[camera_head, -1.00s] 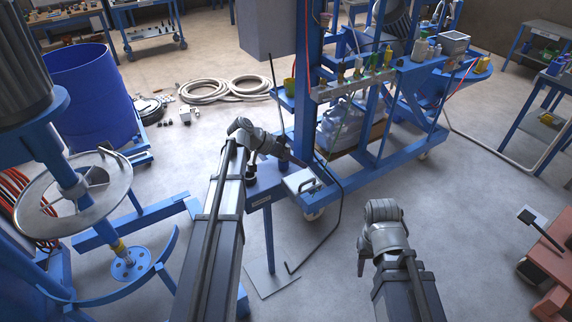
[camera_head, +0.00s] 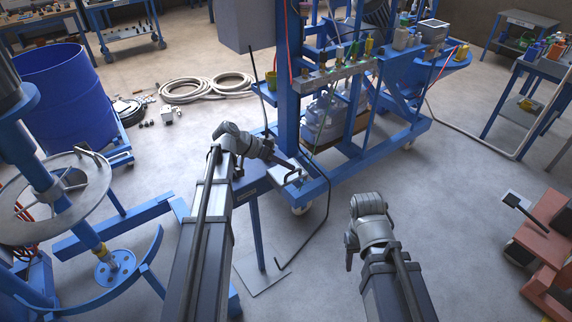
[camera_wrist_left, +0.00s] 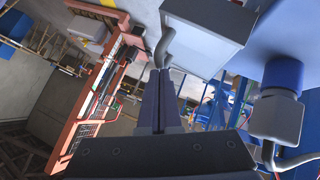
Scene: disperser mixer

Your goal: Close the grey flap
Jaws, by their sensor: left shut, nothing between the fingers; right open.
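The grey flap (camera_head: 292,180) is a small light plate with a dark bent handle at the near corner of the blue machine frame. In the left wrist view, a light grey panel (camera_wrist_left: 207,32) with a bent grey handle (camera_wrist_left: 165,42) lies just beyond the fingers; it looks like the same flap. My left gripper (camera_head: 295,168) is at the flap's far edge, partly covering it. Its fingers (camera_wrist_left: 160,75) are shut and empty, tips close to the handle; contact cannot be told. My right gripper (camera_head: 349,260) hangs low, away from the flap, its fingers mostly hidden.
The blue machine frame (camera_head: 340,168) stands behind the flap, with bottles and a valve row above. A black bent rod or cable (camera_head: 318,232) runs down beside it. A blue drum (camera_head: 65,95) and a mixer stand left. Salmon blocks (camera_head: 545,240) stand right. Floor between is open.

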